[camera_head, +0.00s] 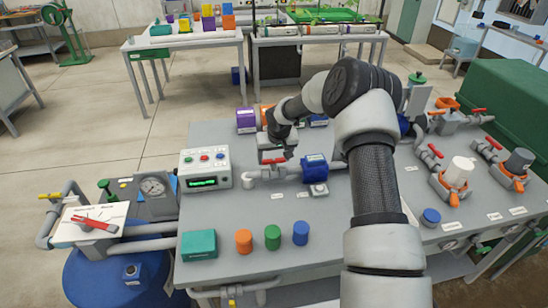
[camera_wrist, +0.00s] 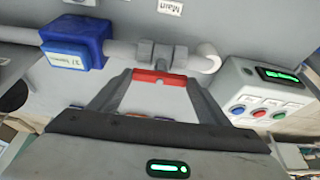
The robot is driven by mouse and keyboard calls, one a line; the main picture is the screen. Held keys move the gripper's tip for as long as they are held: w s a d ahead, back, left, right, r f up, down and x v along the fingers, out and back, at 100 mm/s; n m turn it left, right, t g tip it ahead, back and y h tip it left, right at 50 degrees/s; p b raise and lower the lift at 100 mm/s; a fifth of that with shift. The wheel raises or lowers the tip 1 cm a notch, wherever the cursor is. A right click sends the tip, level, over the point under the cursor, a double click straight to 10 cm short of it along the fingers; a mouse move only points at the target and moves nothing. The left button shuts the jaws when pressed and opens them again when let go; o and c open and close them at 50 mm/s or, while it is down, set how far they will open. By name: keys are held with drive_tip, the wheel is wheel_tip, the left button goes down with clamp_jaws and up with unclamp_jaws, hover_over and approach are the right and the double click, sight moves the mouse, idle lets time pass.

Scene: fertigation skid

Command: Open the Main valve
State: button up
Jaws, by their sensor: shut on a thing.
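The Main valve has a red handle (camera_wrist: 160,77) on a grey pipe fitting (camera_wrist: 162,54), below a white "Main" label (camera_wrist: 170,7) in the wrist view. My gripper (camera_wrist: 160,82) is shut on the red handle, with one finger at each end of it. The handle lies roughly along the pipe in this view. In the head view my gripper (camera_head: 272,152) reaches down over the valve from above. A sliver of the red handle (camera_head: 273,161) shows there; the rest is hidden by the gripper.
A blue meter body (camera_head: 315,168) sits on the same pipe, right of the valve. A control box (camera_head: 205,168) with coloured buttons and a lit green display stands close on the left. Orange, green and blue caps (camera_head: 272,237) stand on the front bench.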

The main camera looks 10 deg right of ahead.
drive_tip(key=o, duration=1.1)
drive_tip(key=shift+c, duration=0.2)
drive_tip(key=v, duration=1.7)
drive_tip(key=shift+s+r+b, duration=0.15)
drive_tip(key=shift+b, duration=0.15)
